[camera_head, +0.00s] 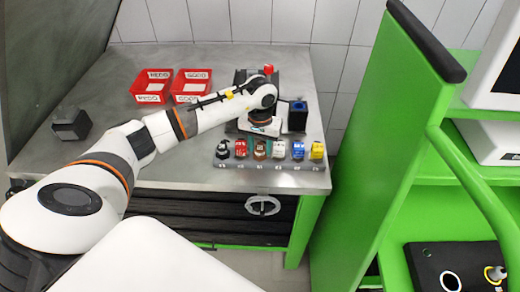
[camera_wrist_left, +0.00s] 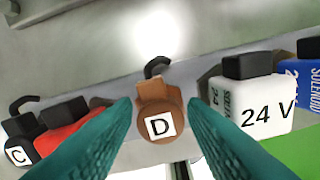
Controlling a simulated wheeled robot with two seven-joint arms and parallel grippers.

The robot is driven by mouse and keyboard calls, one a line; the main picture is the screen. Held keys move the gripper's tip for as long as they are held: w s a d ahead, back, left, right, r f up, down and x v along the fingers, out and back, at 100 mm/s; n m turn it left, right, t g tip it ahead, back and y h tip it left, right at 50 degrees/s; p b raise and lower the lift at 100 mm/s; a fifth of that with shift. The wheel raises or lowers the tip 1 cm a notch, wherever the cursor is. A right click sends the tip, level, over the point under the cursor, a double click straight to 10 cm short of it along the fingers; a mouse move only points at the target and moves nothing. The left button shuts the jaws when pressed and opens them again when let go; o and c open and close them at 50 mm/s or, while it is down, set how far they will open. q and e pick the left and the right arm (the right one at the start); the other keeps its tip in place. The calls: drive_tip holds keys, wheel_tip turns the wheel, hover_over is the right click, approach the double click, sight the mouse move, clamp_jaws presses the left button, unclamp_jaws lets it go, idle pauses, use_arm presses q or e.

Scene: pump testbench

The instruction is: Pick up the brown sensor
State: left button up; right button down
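The brown sensor (camera_head: 260,150) stands in the row of parts on the rack along the table's front edge. In the left wrist view the brown sensor (camera_wrist_left: 158,112) shows its round front with a white "D" label and a black hook on top. My left gripper (camera_head: 259,143) is over it, pointing down. Its two teal fingers (camera_wrist_left: 160,104) are apart, one on each side of the sensor, with what looks like a narrow gap on both sides. I cannot tell how deep they reach. My right gripper is in neither view.
A red part (camera_wrist_left: 66,124) and a white 24 V part (camera_wrist_left: 258,100) stand close on either side. Blue (camera_head: 298,150) and yellow (camera_head: 317,150) parts stand further right. Red bins (camera_head: 152,86) and a dark block (camera_head: 71,124) are on the table. A green frame (camera_head: 375,130) rises at the right.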

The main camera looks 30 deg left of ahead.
sight(260, 147)
use_arm(q)
drive_tip(key=shift+c, duration=0.6)
drive_tip(key=c, duration=0.5)
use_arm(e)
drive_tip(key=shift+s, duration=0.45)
use_arm(q)
drive_tip(key=shift+r, duration=0.1)
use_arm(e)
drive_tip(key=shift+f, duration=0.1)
